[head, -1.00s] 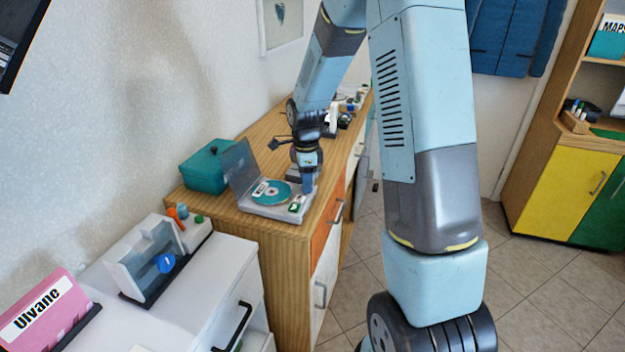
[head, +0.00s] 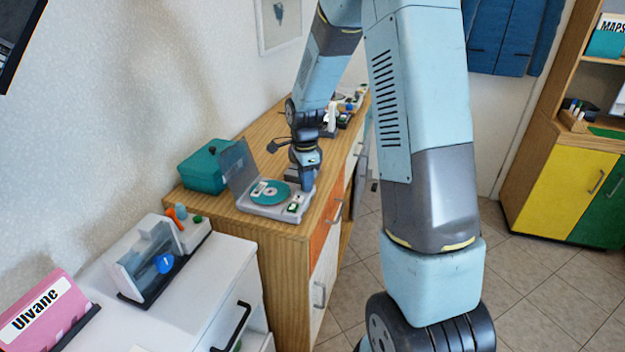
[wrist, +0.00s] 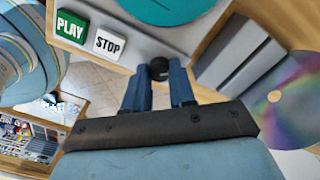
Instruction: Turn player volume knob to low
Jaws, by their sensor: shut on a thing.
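The player (head: 262,211) is a light grey box with a raised clear lid and a teal disc (head: 270,192) on it. It stands on the near end of the wooden cabinet. The black round volume knob (wrist: 159,68) shows in the wrist view at the player's edge, beyond the STOP button (wrist: 108,43) and the green PLAY button (wrist: 70,27). My gripper (wrist: 159,82) has its two blue fingers on either side of the knob and is shut on it. In the head view my gripper (head: 308,182) is at the player's right back corner and hides the knob.
A teal box (head: 205,172) stands left of the player. Grey upright slabs (wrist: 235,55) and a shiny loose disc (wrist: 285,100) are close to my gripper in the wrist view. A white cabinet (head: 215,290) with a disc holder stands in front.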

